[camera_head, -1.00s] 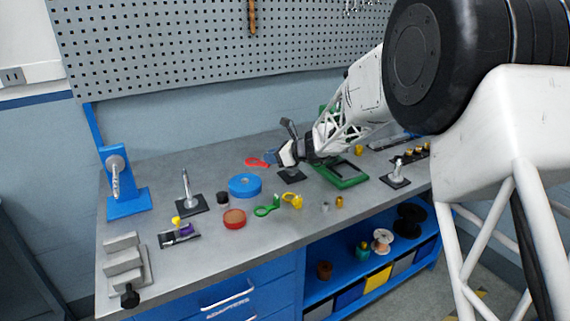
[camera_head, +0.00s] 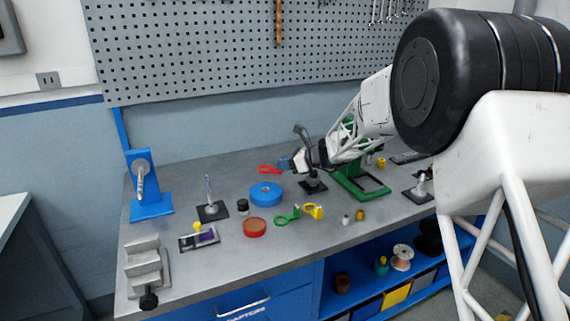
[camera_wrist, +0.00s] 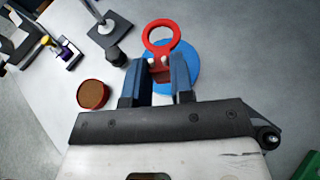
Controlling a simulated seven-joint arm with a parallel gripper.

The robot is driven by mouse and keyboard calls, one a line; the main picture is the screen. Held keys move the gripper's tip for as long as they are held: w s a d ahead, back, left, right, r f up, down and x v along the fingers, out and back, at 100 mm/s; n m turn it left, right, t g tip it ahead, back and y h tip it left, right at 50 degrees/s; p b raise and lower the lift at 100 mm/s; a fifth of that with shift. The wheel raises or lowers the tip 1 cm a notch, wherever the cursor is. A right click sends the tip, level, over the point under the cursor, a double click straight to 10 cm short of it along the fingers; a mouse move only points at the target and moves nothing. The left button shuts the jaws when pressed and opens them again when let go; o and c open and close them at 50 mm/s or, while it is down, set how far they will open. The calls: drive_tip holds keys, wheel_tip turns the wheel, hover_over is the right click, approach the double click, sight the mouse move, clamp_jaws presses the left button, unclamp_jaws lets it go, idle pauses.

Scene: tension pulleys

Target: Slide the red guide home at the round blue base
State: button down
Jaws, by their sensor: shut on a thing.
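The red guide (camera_head: 269,169) is a flat ring with a short stem. In the wrist view, my gripper (camera_wrist: 163,72) is shut on the stem of the red guide (camera_wrist: 160,37), with the ring pointing away from the fingers. The round blue base (camera_head: 266,194) is a thick disc on the bench. In the wrist view, the round blue base (camera_wrist: 188,70) lies behind the guide and is partly hidden by it and the fingers. In the head view, my gripper (camera_head: 284,164) holds the guide behind and above the base, apart from it.
A red-rimmed round tin (camera_head: 255,228), a small black cylinder (camera_head: 242,207), a green ring guide (camera_head: 288,216) and a yellow guide (camera_head: 313,211) stand near the base. A post on a black plate (camera_head: 211,207) is to the left. A green frame (camera_head: 362,187) is at right.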

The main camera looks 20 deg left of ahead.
drive_tip(key=shift+f, duration=0.15)
drive_tip(key=shift+f, duration=3.2)
drive_tip(key=shift+f, duration=1.25)
drive_tip(key=c, duration=0.9)
unclamp_jaws()
drive_tip(key=shift+d+r, duration=0.1)
drive_tip(key=shift+v, duration=3.85)
